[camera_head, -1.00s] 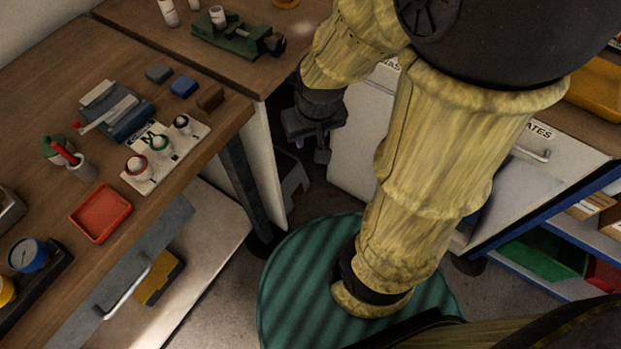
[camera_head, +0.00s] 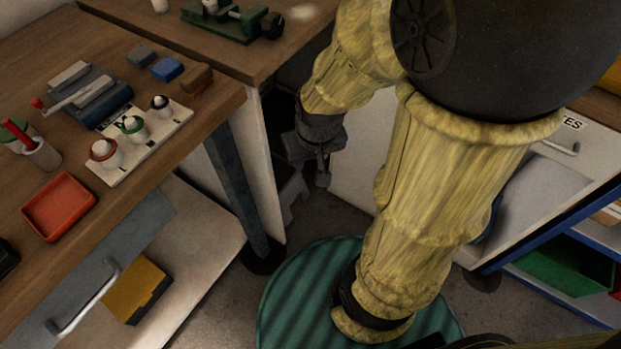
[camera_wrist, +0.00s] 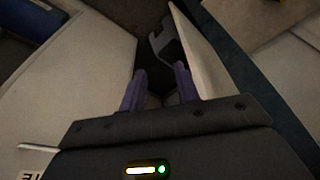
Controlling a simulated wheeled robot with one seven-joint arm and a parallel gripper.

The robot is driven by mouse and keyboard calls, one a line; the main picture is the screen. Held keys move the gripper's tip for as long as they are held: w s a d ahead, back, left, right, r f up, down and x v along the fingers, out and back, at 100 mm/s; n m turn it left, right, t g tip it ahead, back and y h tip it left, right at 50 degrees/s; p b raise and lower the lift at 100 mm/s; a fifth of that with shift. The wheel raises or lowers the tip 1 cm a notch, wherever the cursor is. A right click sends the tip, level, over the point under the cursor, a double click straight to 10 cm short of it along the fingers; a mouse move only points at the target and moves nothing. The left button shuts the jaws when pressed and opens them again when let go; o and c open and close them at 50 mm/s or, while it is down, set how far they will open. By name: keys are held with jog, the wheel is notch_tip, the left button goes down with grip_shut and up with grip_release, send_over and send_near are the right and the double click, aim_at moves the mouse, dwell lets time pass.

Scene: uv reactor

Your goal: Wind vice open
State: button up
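A green vice-like device (camera_head: 225,22) with a dark round wheel at its right end sits near the edge of the far wooden bench, cut by the top of the head view. Its jaw gap is too small to tell. My gripper (camera_head: 318,165) hangs beside and below the bench edge, apart from the vice. In the wrist view my gripper (camera_wrist: 159,82) has its two purple fingers spread with nothing between them. The vice is not seen in the wrist view.
The near bench (camera_head: 150,205) holds a grey device with a red-knobbed lever (camera_head: 90,95), a white board with several knobs (camera_head: 140,140) and a red tray (camera_head: 60,207). A white cabinet (camera_head: 365,150) stands right of my gripper. Blue-framed shelving (camera_head: 560,235) is at right.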

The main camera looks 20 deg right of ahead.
jog(key=shift+s+b+x, duration=0.2)
jog(key=shift+b+x, duration=0.6)
jog(key=shift+x, duration=0.1)
jog(key=shift+s+b+x, duration=0.2)
jog(key=shift+b+x, duration=0.65)
jog(key=shift+x, duration=0.05)
jog(key=shift+s+b+x, duration=0.2)
jog(key=shift+b+x, duration=0.6)
jog(key=shift+x, duration=0.15)
jog(key=shift+f, duration=0.1)
